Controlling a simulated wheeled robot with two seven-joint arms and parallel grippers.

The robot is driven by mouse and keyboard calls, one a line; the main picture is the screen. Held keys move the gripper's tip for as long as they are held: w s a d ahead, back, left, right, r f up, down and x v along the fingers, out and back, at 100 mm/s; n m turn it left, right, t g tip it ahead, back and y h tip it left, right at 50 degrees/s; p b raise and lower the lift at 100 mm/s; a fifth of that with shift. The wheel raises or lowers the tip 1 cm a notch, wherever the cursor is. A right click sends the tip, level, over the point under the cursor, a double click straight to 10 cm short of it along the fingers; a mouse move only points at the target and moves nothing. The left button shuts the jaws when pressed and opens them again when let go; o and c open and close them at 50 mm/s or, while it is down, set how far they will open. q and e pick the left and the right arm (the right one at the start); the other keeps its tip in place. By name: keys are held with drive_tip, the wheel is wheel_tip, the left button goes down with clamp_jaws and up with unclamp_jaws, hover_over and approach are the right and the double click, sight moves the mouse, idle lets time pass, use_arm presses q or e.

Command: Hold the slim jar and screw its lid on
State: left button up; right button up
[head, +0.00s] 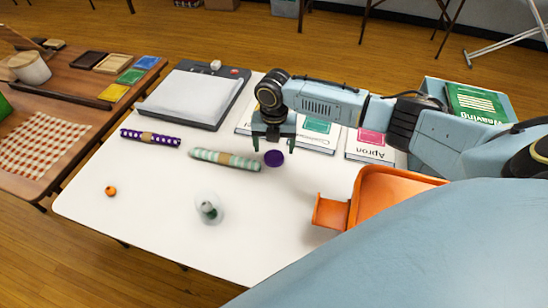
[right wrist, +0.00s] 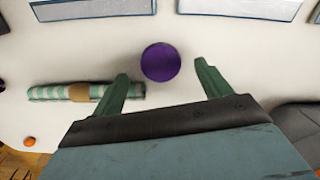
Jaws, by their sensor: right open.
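A small clear jar-like thing (head: 208,210) with something dark green in it stands on the white table (head: 150,225), left of and nearer than my right gripper. A round purple disc (head: 274,158), which looks like a lid, lies on the table. My right gripper (head: 273,147) is open and empty, pointing down over the table just behind the disc. In the right wrist view the purple disc (right wrist: 161,62) shows between the two fingertips (right wrist: 161,74), apart from both. My left gripper is not in view.
A mint striped roll (head: 224,160) and a purple patterned roll (head: 150,138) lie to the left. An orange bin (head: 396,190) stands to the right, and an orange bead-like thing (head: 110,191) lies at the left. The table's front middle is mostly clear.

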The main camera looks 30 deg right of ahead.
sight(274, 156)
wheel_tip(274, 156, down, 3)
drive_tip(key=shift+f, duration=0.1)
drive_tip(key=c, duration=1)
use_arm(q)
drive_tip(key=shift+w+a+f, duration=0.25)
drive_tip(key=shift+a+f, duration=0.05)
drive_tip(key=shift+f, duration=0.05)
use_arm(e)
drive_tip(key=shift+c, duration=0.2)
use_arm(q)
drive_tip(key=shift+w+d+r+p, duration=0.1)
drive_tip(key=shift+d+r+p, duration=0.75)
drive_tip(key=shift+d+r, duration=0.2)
use_arm(e)
wheel_tip(274, 156, up, 10)
